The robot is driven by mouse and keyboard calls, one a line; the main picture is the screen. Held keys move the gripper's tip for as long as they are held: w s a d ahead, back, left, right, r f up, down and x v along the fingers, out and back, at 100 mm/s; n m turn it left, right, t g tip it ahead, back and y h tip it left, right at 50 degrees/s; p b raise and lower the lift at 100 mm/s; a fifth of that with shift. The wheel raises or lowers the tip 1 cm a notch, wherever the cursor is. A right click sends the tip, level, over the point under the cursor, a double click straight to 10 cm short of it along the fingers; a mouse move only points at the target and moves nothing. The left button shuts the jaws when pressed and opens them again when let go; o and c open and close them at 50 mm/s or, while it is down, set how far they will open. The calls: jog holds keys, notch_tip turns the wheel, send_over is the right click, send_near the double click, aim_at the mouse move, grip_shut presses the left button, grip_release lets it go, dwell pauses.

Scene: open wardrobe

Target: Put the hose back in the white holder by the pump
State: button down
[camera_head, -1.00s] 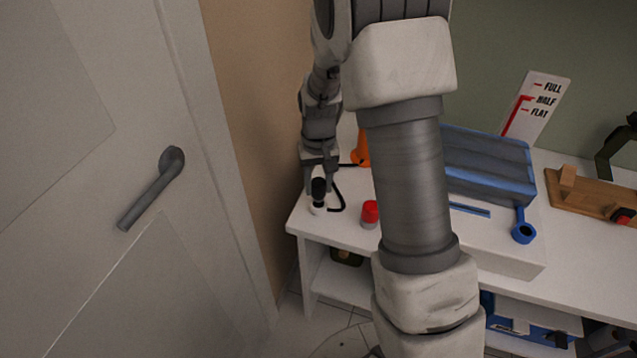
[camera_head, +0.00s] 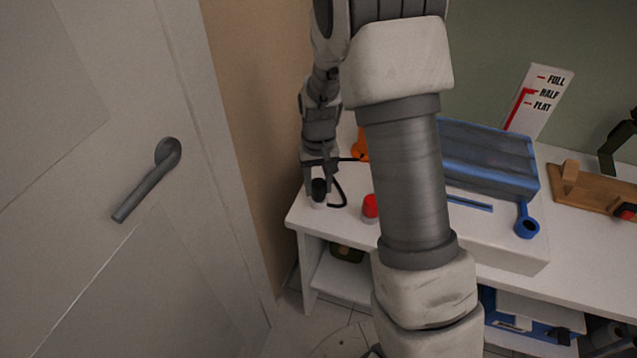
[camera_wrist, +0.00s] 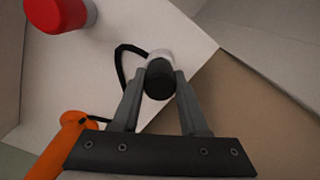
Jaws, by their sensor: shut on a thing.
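The hose is a thin black line that loops on the white bench top, seen in the head view (camera_head: 341,190) and the wrist view (camera_wrist: 121,62). Its thick black end (camera_wrist: 160,80) is between the fingertips of my gripper (camera_wrist: 162,82), which is shut on it. The white holder (camera_wrist: 161,55) is directly behind the black end in the wrist view. It also shows just below the black end in the head view (camera_head: 318,203). I cannot tell how deep the end sits in it. The orange pump (camera_head: 360,146) is partly hidden by my arm; it also shows in the wrist view (camera_wrist: 64,145).
A red-capped white container (camera_head: 370,207) stands right of the holder on the bench. A blue-grey box (camera_head: 490,160), a FULL/HALF/FLAT gauge board (camera_head: 538,100) and a wooden block (camera_head: 590,192) are farther right. The wall and a door (camera_head: 100,200) are close on the left.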

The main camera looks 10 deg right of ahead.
aim_at(319, 183)
jog(key=shift+f, duration=0.4)
jog(key=shift+c, duration=1.8)
grip_release()
jog(key=shift+r, duration=0.1)
notch_tip(319, 183, up, 17)
jog(key=p, duration=0.4)
jog(key=shift+r, duration=0.2)
jog(key=s+r+t+p, duration=0.5)
jog(key=s+r+p, duration=0.5)
jog(key=s+r, duration=1.2)
jog(key=shift+s+r+n+t+p, duration=0.2)
jog(key=shift+r+n+t+p, duration=0.1)
jog(key=shift+n+p, duration=0.1)
